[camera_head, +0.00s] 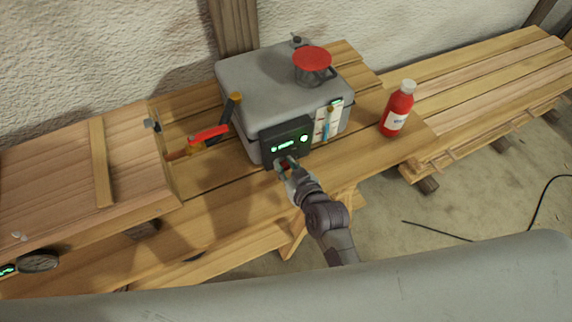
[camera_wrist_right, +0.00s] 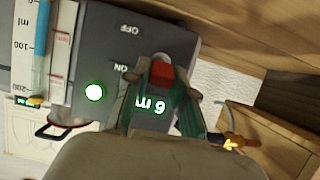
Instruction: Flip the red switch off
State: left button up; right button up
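A grey box (camera_head: 250,85) stands on the wooden bench, with a dark panel (camera_head: 288,137) on its front showing a green display. In the right wrist view the red switch (camera_wrist_right: 162,73) on this panel sits level with the ON label (camera_wrist_right: 121,68), away from the OFF label (camera_wrist_right: 130,30). My right gripper (camera_head: 284,163) is at the panel's lower edge. In the right wrist view its fingers (camera_wrist_right: 161,80) lie on both sides of the switch and seem closed against it. They hide the switch's base. My left gripper is not in view.
A red-topped pot (camera_head: 312,66) sits on the box. A red bottle (camera_head: 397,110) stands to the right and a red-handled tool (camera_head: 208,133) lies left. A white panel with a blue scale (camera_head: 327,121) is beside the dark panel. A wooden board (camera_head: 60,185) occupies the left bench.

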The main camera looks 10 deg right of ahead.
grip_shut()
jog(key=shift+f+b, duration=0.25)
jog(key=shift+b, duration=0.25)
jog(key=f+t+b, duration=0.1)
jog(key=t+b, duration=0.1)
jog(key=b, duration=0.2)
jog(key=t+y+b, duration=0.1)
jog(key=t+b, duration=0.1)
jog(key=b, duration=0.2)
jog(key=f+t+y+b, duration=0.1)
jog(key=t+b, duration=0.1)
jog(key=b, duration=0.2)
jog(key=shift+s+d+f, duration=0.1)
jog(key=shift+s+f, duration=0.2)
jog(key=shift+f, duration=0.05)
jog(key=shift+r+t+b, duration=0.1)
jog(key=shift+t+b, duration=0.3)
jog(key=shift+b, duration=0.45)
jog(key=o, duration=0.7)
grip_release()
